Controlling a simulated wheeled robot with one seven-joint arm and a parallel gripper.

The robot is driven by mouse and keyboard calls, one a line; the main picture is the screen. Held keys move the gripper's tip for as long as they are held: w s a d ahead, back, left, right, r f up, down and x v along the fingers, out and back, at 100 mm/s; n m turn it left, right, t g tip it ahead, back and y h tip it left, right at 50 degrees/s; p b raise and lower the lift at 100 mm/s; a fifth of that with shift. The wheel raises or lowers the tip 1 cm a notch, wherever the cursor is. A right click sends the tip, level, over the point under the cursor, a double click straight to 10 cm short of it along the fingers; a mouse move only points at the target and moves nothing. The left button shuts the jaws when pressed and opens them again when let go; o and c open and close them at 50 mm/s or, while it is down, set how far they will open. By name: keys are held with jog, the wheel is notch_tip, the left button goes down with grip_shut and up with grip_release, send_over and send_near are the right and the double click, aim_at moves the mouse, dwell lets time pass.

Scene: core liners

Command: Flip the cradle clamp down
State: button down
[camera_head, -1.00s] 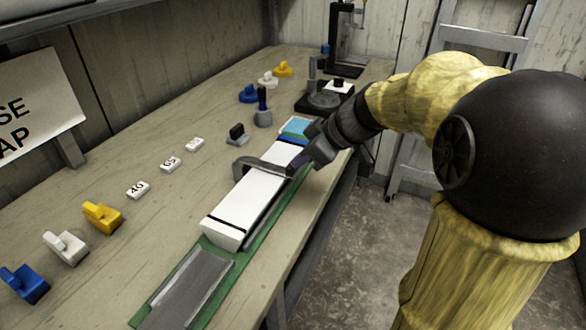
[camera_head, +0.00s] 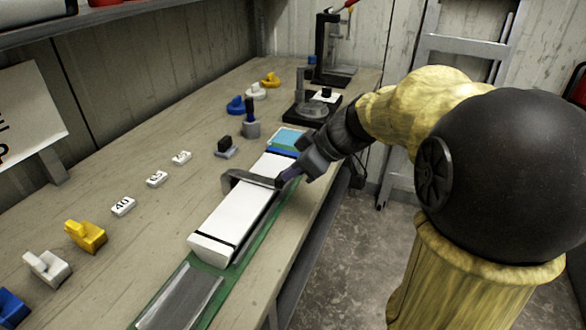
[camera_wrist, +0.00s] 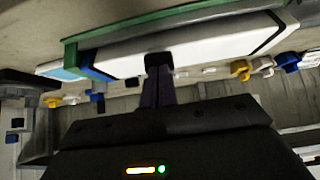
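The white core liner (camera_head: 233,219) lies in a long green cradle (camera_head: 258,234) on the bench. The cradle clamp (camera_head: 250,179), a dark grey bent bar, crosses over the liner. Its left end angles down at the liner's left side. My gripper (camera_head: 284,179) is at the clamp's right end, beside the liner's right edge, and seems to touch it. In the wrist view, my gripper's two dark fingers (camera_wrist: 158,82) are together, with a small black block (camera_wrist: 158,61) at their tips. Whether the block is between them is hidden. The liner (camera_wrist: 205,45) passes behind.
Number tiles (camera_head: 123,206) and coloured clips (camera_head: 86,236) stand left of the cradle. A black stand (camera_head: 325,58) is at the back. The bench's right edge is close to the cradle.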

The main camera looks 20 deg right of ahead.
jog(key=s+d, duration=0.5)
jog(key=d, duration=0.2)
jog(key=shift+s+d+r, duration=0.15)
jog(key=shift+s+r, duration=0.15)
jog(key=shift+s, duration=0.05)
jog(key=shift+w, duration=0.1)
jog(key=shift+s, duration=0.2)
jog(key=shift+s, duration=0.15)
